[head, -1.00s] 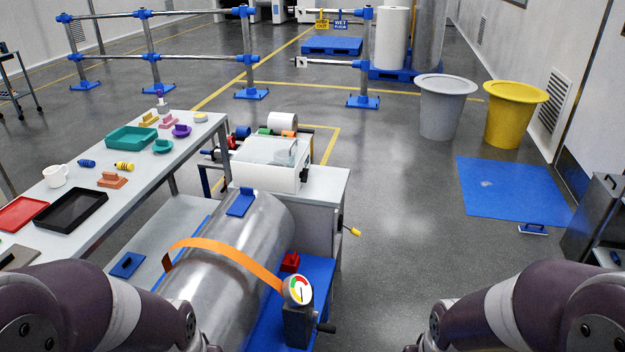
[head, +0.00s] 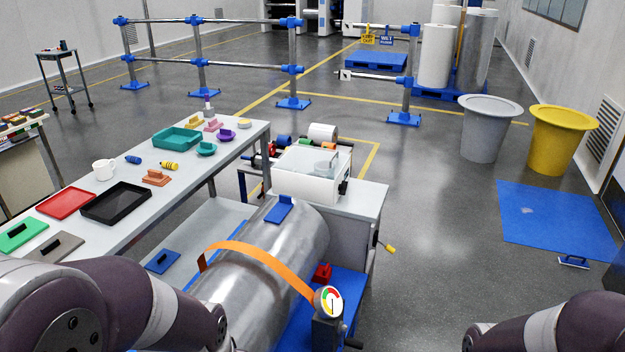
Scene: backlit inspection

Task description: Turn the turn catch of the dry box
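The dry box is likely the white box (head: 308,180) with a clear upper part, on the grey bench beyond the metal roll. A small dark part (head: 344,187) sits on its right front corner; it may be the turn catch, but it is too small to tell which way it points. My two arms come in at the bottom left and bottom right corners. Both grippers are outside the picture, and no gripper is near the box.
A large metal roll (head: 235,290) with an orange strap (head: 255,256) and a dial gauge (head: 328,301) lies in front of the box. A long table (head: 150,215) with trays and small parts stands left. A yellow-tipped handle (head: 390,249) sticks out right of the bench.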

